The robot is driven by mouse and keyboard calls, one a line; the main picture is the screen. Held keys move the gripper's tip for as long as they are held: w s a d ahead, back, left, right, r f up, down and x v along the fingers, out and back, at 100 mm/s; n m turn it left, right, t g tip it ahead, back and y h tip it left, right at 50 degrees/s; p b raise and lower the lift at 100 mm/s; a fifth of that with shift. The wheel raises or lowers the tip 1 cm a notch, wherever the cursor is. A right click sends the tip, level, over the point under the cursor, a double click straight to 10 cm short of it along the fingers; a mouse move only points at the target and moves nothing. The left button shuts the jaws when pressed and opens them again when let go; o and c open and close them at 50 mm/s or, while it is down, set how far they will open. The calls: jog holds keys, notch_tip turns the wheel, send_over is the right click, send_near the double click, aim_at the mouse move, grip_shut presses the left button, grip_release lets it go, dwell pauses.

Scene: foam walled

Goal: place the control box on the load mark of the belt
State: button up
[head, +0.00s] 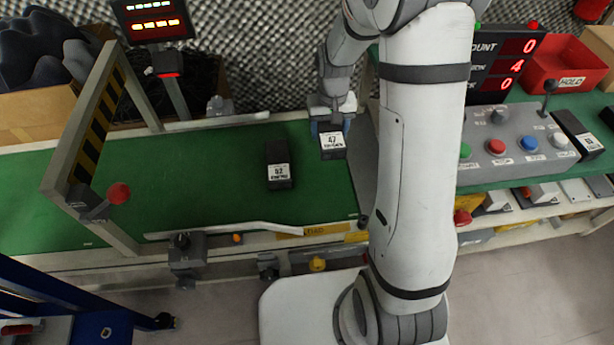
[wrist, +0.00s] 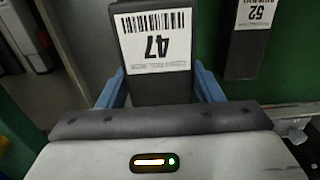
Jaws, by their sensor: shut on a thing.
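My gripper (head: 331,126) is shut on a black control box (head: 333,153) with a white label reading 47. The wrist view shows the same box (wrist: 152,84) between the two blue fingers. In the head view the held box is over the right end of the green belt (head: 215,208); its height above the belt is hard to tell. A yellow strip with load lettering (head: 316,231) runs along the belt's front edge, below the held box in the picture. Any mark on the belt surface beneath the box is hidden or not clear.
A second black box (head: 279,166), labelled 52, lies on the belt left of the held one. A striped gate frame (head: 88,150) spans the belt farther left. A button panel (head: 515,145) and a red bin (head: 562,68) stand right of my arm.

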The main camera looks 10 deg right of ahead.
aim_at(327, 164)
jog(key=shift+s+f+b, duration=0.15)
jog(key=shift+b, duration=0.7)
notch_tip(327, 164, down, 10)
jog(key=b, duration=0.4)
jog(key=o, duration=1.2)
